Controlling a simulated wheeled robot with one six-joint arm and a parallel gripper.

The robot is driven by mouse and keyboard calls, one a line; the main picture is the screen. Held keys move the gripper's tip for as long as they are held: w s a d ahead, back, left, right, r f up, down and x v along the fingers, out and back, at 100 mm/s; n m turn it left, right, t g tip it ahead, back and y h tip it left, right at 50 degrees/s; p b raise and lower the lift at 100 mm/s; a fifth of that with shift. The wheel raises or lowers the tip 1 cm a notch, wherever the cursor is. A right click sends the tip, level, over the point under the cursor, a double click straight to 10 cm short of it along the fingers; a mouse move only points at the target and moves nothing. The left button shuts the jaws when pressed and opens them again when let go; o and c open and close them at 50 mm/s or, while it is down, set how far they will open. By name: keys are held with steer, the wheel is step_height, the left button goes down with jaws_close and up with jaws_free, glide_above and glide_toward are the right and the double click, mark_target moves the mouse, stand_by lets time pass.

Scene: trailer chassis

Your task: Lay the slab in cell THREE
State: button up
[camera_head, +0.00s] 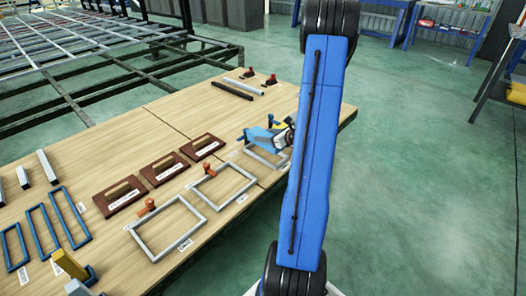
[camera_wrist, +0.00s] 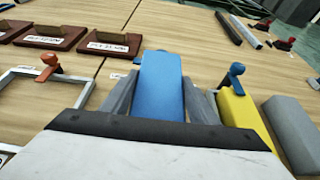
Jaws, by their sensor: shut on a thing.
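My gripper (camera_wrist: 161,92) is shut on a blue slab (camera_wrist: 160,82), with a grey finger on each side. In the head view the blue slab (camera_head: 259,137) juts left from my gripper (camera_head: 278,139), above the farthest of three pale frames (camera_head: 253,155). I cannot tell how high it is held. This frame's right part is hidden by my arm, and I cannot read its label. The middle frame (camera_head: 226,203) and near frame (camera_head: 188,239) look empty. The middle one shows at left in the wrist view (camera_wrist: 20,73).
Orange clamps (camera_head: 210,171) stand at the nearer frames; a blue one (camera_wrist: 233,77) stands right of my gripper. Brown trays (camera_head: 164,167) and dark and pale bars (camera_head: 232,91) lie on the wooden table (camera_head: 180,108).

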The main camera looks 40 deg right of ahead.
steer(key=shift+f, duration=3.2)
steer(key=shift+f, duration=0.15)
steer(key=o, duration=1.1)
steer(key=shift+c, duration=0.2)
